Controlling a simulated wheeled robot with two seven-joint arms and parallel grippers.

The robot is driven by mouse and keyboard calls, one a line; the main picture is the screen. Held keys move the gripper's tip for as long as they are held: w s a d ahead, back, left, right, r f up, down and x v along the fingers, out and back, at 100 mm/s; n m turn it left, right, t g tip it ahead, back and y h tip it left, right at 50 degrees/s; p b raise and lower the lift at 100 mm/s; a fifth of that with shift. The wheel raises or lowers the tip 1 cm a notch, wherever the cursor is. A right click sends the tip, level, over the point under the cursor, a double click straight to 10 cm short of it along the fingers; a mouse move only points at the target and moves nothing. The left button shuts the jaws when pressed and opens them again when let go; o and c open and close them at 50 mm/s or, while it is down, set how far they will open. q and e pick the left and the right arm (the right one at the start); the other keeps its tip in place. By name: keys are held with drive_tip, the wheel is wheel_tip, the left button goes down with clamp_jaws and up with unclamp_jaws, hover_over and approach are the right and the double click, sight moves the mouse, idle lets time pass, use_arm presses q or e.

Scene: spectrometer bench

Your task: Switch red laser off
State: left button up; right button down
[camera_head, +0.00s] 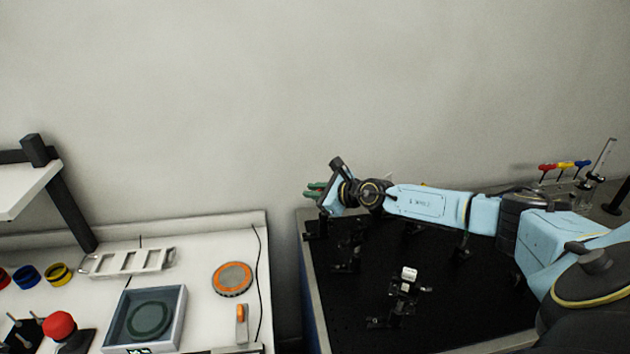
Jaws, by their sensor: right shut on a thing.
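My right gripper (315,190) reaches in from the right over the far left corner of the black optical bench (470,300). Its fingertips look green and are close together. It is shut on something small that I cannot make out. Dark mounted parts (345,250) stand on the bench just below the gripper, partly hidden by it and my arm. I cannot tell which of them is the red laser, and no laser beam shows. My left gripper is not in view.
A pale optic on a mount (409,274) stands mid-bench. Left, a white table (200,270) holds a balance (145,318), an orange-rimmed disc (232,279), a rack (128,261) and a red knob (60,325). Coloured-handled tools (565,165) stand at the far right. A gap separates the tables.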

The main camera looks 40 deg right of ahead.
idle(0.3)
drive_tip(key=c, duration=1.4)
unclamp_jaws()
drive_tip(key=shift+c, duration=0.2)
drive_tip(key=shift+r+p, duration=0.1)
drive_tip(key=shift+p, duration=0.2)
wheel_tip(320, 180, up, 10)
drive_tip(key=p, duration=0.2)
